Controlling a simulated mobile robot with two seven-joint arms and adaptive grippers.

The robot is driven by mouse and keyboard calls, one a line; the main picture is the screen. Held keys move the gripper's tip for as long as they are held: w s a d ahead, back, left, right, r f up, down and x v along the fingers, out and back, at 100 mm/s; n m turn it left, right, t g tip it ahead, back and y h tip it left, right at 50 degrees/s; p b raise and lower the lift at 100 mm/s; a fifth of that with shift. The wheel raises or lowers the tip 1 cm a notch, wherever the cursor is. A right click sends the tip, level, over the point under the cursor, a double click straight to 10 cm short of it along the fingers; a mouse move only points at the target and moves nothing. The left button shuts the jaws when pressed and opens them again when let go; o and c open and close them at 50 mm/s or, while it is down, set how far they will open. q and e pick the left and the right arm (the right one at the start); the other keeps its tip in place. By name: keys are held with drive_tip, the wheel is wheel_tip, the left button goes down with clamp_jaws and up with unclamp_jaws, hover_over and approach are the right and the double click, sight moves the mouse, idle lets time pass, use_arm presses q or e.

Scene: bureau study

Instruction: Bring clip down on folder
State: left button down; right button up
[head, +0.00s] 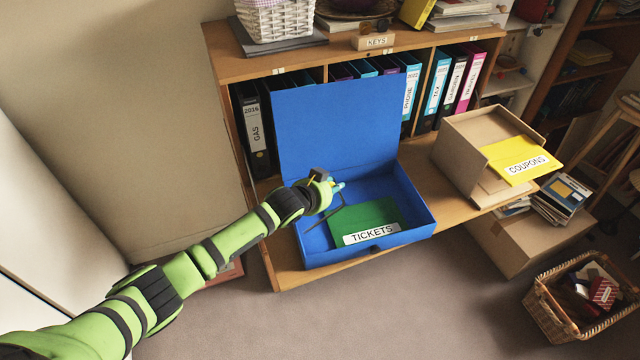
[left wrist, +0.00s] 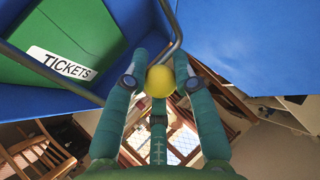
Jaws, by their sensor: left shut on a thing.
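A blue box file (head: 418,205) lies with its lid (head: 335,130) raised on the low shelf. Inside it lies a green folder (head: 372,212) labelled TICKETS, which also shows in the left wrist view (left wrist: 75,25). The clip is a bent metal wire (head: 322,216) with a yellow ball knob (left wrist: 159,82), standing up over the folder's left side. My left gripper (head: 330,186) is inside the box on its left, with its fingers shut on the yellow knob. The fingers hide much of the clip in the head view. My right gripper is not in view.
Binders (head: 437,85) stand behind the box. A cardboard box (head: 463,150) with a yellow COUPONS folder (head: 518,160) stands at its right. A wicker basket (head: 550,313) stands on the floor at lower right. The floor in front is clear.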

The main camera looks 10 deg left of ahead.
sight(343, 206)
use_arm(q)
drive_tip(key=shift+w+d+f+m+g+y, duration=0.3)
drive_tip(key=shift+d+f+g+y, duration=0.15)
drive_tip(key=shift+d+f, duration=0.15)
drive_tip(key=shift+w+d+f+m+g+y, duration=0.2)
drive_tip(key=shift+w+d+f+g+y, duration=0.15)
drive_tip(key=shift+d+f+y, duration=0.25)
drive_tip(key=f+b, duration=0.1)
drive_tip(key=f+g+y+b, duration=0.1)
drive_tip(key=d+f+m+y+b, duration=0.1)
drive_tip(key=shift+w+f+g, duration=0.3)
drive_tip(key=shift+f, duration=0.1)
drive_tip(key=shift+w+d+f+b, duration=0.1)
drive_tip(key=shift+d+f+b, duration=0.05)
drive_tip(key=shift+f+b, duration=0.5)
drive_tip(key=shift+d+f+b, duration=0.15)
drive_tip(key=shift+f+b, duration=0.3)
drive_tip(key=shift+f, duration=0.4)
drive_tip(key=c, duration=1)
unclamp_jaws()
drive_tip(key=shift+o, duration=0.3)
drive_tip(key=shift+r, duration=0.15)
drive_tip(key=v, duration=1.2)
